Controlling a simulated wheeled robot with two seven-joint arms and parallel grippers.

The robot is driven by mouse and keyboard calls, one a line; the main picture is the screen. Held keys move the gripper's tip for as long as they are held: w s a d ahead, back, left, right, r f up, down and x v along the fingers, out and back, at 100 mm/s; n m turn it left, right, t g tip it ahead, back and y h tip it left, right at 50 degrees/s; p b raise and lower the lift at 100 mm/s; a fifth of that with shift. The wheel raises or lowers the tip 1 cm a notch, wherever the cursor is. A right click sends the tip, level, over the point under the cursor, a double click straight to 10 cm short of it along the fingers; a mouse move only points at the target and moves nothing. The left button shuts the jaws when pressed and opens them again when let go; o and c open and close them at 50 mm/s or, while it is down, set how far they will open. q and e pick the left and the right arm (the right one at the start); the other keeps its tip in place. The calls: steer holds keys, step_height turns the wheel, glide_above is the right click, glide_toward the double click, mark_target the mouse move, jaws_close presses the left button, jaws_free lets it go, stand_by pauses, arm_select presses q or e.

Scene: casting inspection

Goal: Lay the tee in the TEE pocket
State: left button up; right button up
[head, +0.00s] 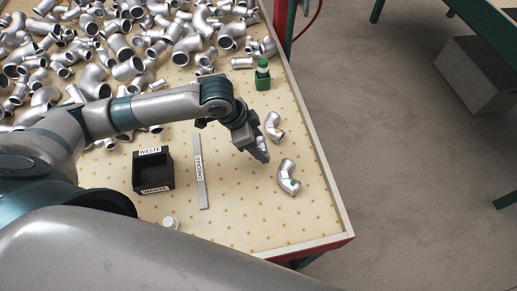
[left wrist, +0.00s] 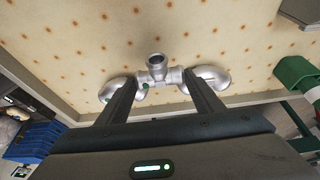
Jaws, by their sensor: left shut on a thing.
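The tee (left wrist: 157,69) is a small silver pipe fitting with a round open end facing the camera in the left wrist view. My left gripper (left wrist: 160,79) is shut on it, with one finger at each side. In the head view my left gripper (head: 262,154) is over the right part of the table, and the tee cannot be made out clearly there. Two silver elbows (head: 274,127) (head: 288,178) lie beyond and in front of the gripper; the nearer one bears a green dot. No pocket marked TEE shows in either view. My right gripper is not in view.
A black WASTE bin (head: 153,172) and a grey CHECKED strip (head: 201,172) lie left of the gripper. A green holder (head: 263,80) stands near the right edge. Many loose silver fittings (head: 126,68) cover the back left. The front right of the dotted tabletop (head: 255,225) is clear.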

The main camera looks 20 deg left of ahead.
arm_select(q)
step_height(320, 180, down, 3)
steer(key=shift+r+p, duration=0.15)
steer(key=shift+p, duration=0.35)
steer(key=shift+f, duration=0.65)
steer(key=o, duration=1.3)
steer(key=shift+f, duration=0.15)
steer(key=shift+b+v, duration=0.75)
steer(key=shift+v, duration=5.4)
